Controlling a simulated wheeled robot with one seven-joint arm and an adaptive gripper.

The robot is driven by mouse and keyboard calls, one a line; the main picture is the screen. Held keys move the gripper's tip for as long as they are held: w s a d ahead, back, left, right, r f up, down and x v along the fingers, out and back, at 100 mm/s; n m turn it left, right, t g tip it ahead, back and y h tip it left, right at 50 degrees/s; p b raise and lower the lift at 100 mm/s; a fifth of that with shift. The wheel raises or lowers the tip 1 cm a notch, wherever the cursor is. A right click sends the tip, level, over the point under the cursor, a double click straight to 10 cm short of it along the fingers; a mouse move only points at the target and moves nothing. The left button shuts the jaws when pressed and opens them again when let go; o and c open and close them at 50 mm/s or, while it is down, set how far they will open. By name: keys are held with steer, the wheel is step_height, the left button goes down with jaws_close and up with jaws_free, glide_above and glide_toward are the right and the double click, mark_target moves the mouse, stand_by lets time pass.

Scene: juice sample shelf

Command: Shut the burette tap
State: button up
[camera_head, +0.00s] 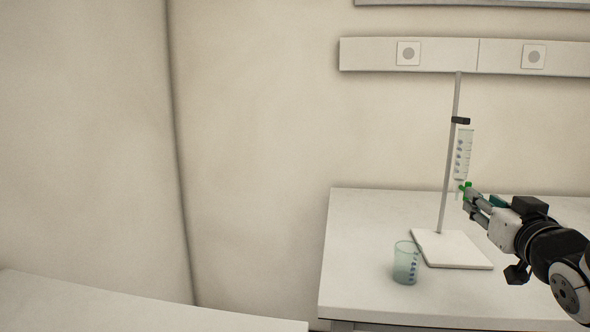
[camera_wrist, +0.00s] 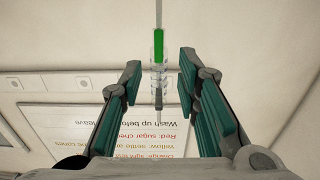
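The burette (camera_head: 464,152) is a clear graduated tube with blue marks, held upright on a stand rod (camera_head: 449,170). Its green tap (camera_head: 467,185) is at the lower end, just at my fingertips. My gripper (camera_head: 474,201) reaches in from the right. In the wrist view the green tap handle (camera_wrist: 159,46) appears in line with the tube. My open fingers (camera_wrist: 160,66) are spread on either side of the tube line, with a gap to the handle on both sides. I cannot tell how deep the tap sits between them.
A clear beaker (camera_head: 406,264) with blue marks stands on the white table (camera_head: 362,225), left of the stand's white base (camera_head: 451,250). A wall panel with sockets (camera_head: 408,54) is behind. A printed notice (camera_wrist: 100,125) shows upside down in the wrist view.

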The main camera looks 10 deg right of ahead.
mark_target(464, 189)
steer(key=p+x, duration=0.1)
steer(key=x, duration=0.5)
steer(key=shift+w+d, duration=0.15)
steer(key=shift+w, duration=0.2)
steer(key=shift+f, duration=0.1)
steer(key=shift+c, duration=0.2)
jaws_close()
